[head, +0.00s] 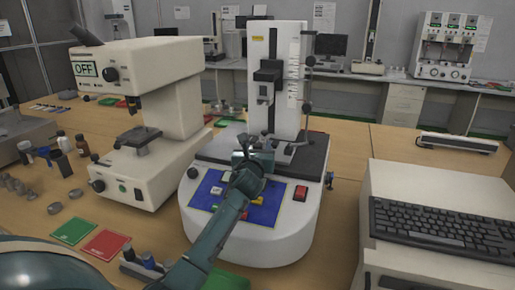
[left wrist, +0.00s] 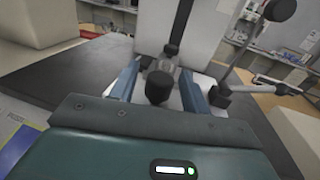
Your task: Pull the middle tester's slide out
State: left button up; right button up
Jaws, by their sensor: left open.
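The middle tester (head: 290,85) is a white machine with a tall column, a scale and a round base with a blue panel. My left gripper (head: 258,158) is over the front of its dark deck, below the column. In the left wrist view my left gripper (left wrist: 161,70) is open, with one blue finger on each side of a round black knob (left wrist: 158,87). The knob appears to be between the fingers, with a gap on both sides. A grey metal part shows just behind it. My arm hides the slide area in the head view. My right gripper is not in view.
A cream tester (head: 150,70) with an OFF display stands close on the left. A cream box with a black keyboard (head: 440,230) is at the right. Green and red cards (head: 105,243) lie at the front left. A thin rod (left wrist: 265,85) stands right of the gripper.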

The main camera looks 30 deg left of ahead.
pick_arm(q)
jog(key=shift+w, duration=0.1)
jog(key=shift+c, duration=0.2)
grip_shut()
dwell(0.4)
